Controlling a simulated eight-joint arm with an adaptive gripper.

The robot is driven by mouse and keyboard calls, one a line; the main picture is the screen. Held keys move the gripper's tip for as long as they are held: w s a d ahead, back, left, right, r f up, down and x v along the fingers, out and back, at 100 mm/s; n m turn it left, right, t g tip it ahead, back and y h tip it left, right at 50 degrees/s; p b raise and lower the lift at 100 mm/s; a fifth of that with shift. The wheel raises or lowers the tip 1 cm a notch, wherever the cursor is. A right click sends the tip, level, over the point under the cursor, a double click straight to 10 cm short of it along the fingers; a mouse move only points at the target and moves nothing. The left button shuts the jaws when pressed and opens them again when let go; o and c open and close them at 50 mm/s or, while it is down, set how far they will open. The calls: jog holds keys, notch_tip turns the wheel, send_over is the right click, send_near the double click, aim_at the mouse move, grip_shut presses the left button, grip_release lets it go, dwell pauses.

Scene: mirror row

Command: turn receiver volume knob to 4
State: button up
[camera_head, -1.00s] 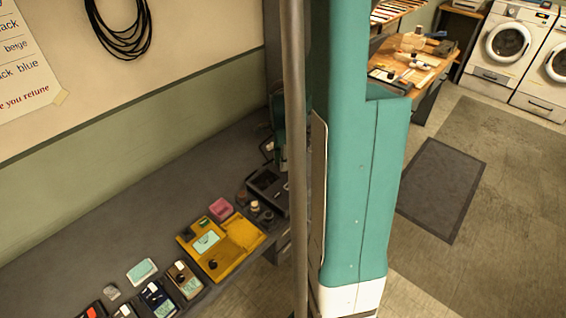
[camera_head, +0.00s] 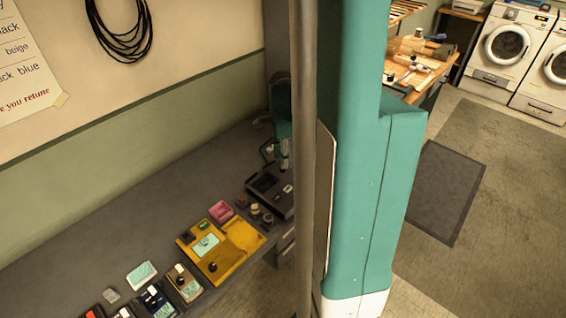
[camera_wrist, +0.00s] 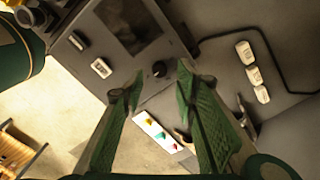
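The receiver looks like the dark grey box with a dark panel (camera_wrist: 105,40) in the wrist view. A round black knob (camera_wrist: 159,69) sits near its lower edge. My gripper (camera_wrist: 155,85) is open, with its two green fingers apart. The knob appears in the gap just beyond the fingertips, nearer the right one; I cannot tell whether either touches it. In the head view the dark box (camera_head: 262,186) stands at the far end of the bench, with my gripper (camera_head: 285,165) over it. The knob's scale and setting cannot be read.
A yellow device (camera_head: 240,236), a pink box (camera_head: 221,211) and several small devices line the grey bench (camera_head: 130,225) in the head view. In the wrist view a white strip with coloured marks (camera_wrist: 150,125), white blocks (camera_wrist: 252,75) and a black cable (camera_wrist: 290,40) lie nearby.

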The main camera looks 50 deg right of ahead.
notch_tip(320, 180, up, 8)
dwell(0.5)
jog(key=shift+p, duration=0.35)
notch_tip(320, 180, down, 4)
jog(key=m+p, duration=0.1)
jog(key=p, duration=0.6)
jog(key=shift+f, duration=0.1)
jog(key=shift+f, duration=0.1)
jog(key=shift+f+b, duration=0.45)
jog(key=shift+f, duration=3.35)
